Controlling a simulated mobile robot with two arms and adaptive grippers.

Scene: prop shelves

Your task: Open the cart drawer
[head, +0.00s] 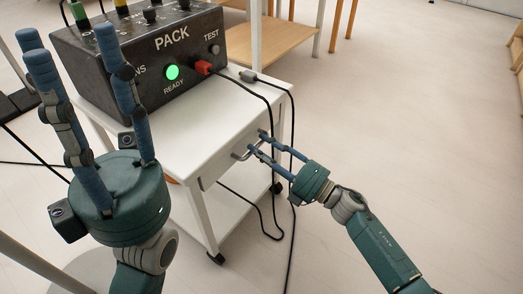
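The white cart (180,150) stands in the middle of the head view with a drawer front (217,165) on its side facing right. A metal bar handle (238,156) sticks out from this front. The drawer looks shut, with no clear gap at its edges. My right gripper (258,141) has its two blue fingers at the handle, with space between them. The fingers partly cover the handle, and I cannot tell whether they touch it. My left gripper (68,38) is open and empty, raised at the left, in front of the cart's near corner.
A black PACK box (150,65) with a lit green light stands on the cart top. A wooden table (262,45) stands behind. The floor at right is clear.

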